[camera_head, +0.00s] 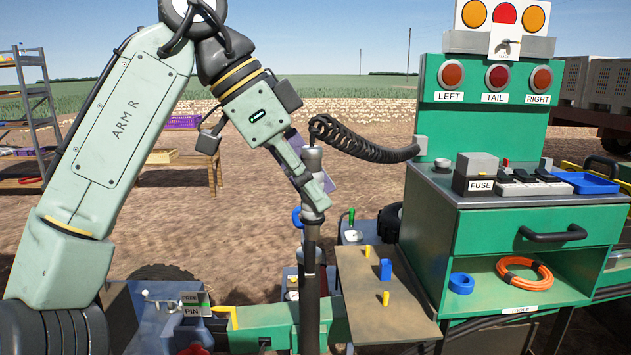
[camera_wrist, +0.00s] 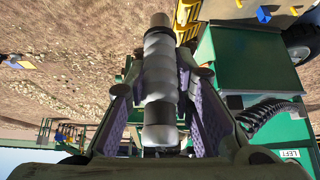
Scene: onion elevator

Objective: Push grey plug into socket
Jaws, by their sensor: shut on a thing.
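The grey plug (camera_head: 313,160) is upright in my gripper (camera_head: 316,186), with a black coiled cable (camera_head: 365,149) running from its top to the green cabinet. My gripper is shut on the plug's ribbed body. In the wrist view the plug (camera_wrist: 160,75) lies between the purple-padded fingers (camera_wrist: 163,100), its end pointing up the picture. A dark upright post (camera_head: 310,285) stands directly below the plug in the head view. I cannot tell whether they touch. I cannot identify the socket with certainty.
The green cabinet (camera_head: 522,227) on the right carries lamps, a fuse box (camera_head: 476,174), switches and a blue tray (camera_head: 588,183). A tan board (camera_head: 370,312) with yellow and blue pegs is right of the post. A FREE PIN box (camera_head: 193,303) is lower left. Open soil lies behind.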

